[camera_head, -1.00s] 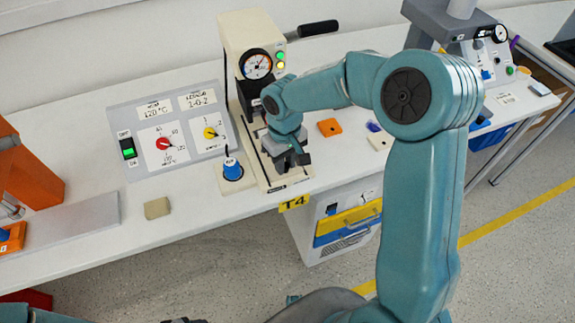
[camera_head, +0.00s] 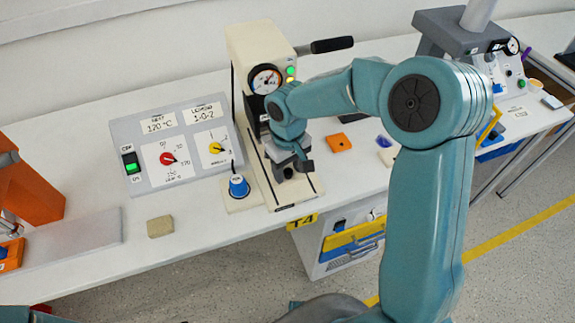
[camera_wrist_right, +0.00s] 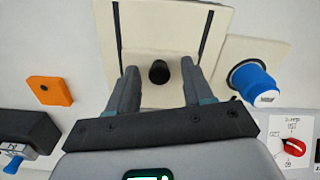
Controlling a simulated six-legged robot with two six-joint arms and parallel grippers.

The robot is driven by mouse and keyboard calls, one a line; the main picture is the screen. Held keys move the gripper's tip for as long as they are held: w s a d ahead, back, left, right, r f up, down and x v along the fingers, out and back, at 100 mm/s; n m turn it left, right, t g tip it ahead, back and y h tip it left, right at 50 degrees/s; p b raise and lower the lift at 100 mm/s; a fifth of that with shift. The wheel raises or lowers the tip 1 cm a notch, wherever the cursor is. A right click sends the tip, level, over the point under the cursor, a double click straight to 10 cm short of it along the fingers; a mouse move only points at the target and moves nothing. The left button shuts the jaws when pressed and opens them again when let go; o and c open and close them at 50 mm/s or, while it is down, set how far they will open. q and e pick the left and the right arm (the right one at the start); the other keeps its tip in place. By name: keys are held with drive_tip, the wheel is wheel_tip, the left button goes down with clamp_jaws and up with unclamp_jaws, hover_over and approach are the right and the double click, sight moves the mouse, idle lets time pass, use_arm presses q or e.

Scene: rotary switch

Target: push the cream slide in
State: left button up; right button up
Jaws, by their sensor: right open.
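The cream slide lies in the low bed of the cream press (camera_head: 252,52), between two dark rails. In the right wrist view the slide (camera_wrist_right: 146,92) shows as a pale plate with an upright black knob (camera_wrist_right: 159,72) on it. My right gripper (camera_head: 291,170) is over the bed in the head view and hides most of the slide there. In the right wrist view its two fingers (camera_wrist_right: 159,66) are open, one on each side of the knob, with gaps visible on both sides. My left gripper is not in view.
A blue knob (camera_head: 239,186) on a cream base stands left of the bed. The control panel (camera_head: 176,146), with red and yellow dials, is farther left. An orange block (camera_head: 339,142) lies right of the bed. A tan block (camera_head: 160,227) lies near the table's front edge.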

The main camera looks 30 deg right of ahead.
drive_tip(key=shift+r, duration=0.1)
wheel_tip(320, 180, up, 16)
drive_tip(key=p, duration=0.1)
idle(0.4)
